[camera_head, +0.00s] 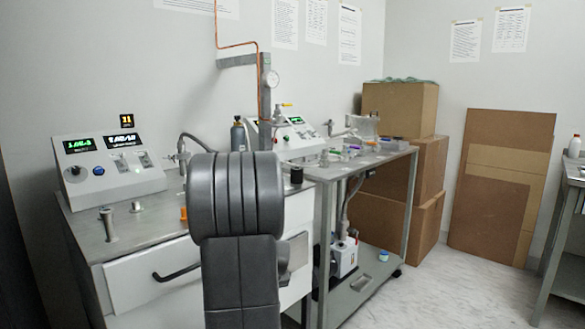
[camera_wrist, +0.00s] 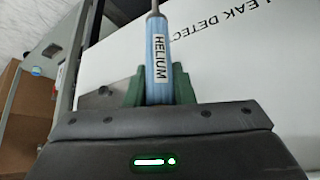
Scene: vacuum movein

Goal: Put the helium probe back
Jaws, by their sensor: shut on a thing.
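In the head view, my dark arm hides the gripper and probe. I cannot tell which fitting is the probe's holder.
A steel-topped white cabinet (camera_head: 150,275) with a control box (camera_head: 105,165) and short metal post (camera_head: 108,225) stands at left. A cluttered metal cart (camera_head: 372,165) stands right of it. Cardboard boxes (camera_head: 400,108) are stacked behind; floor (camera_head: 465,285) at right is clear.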

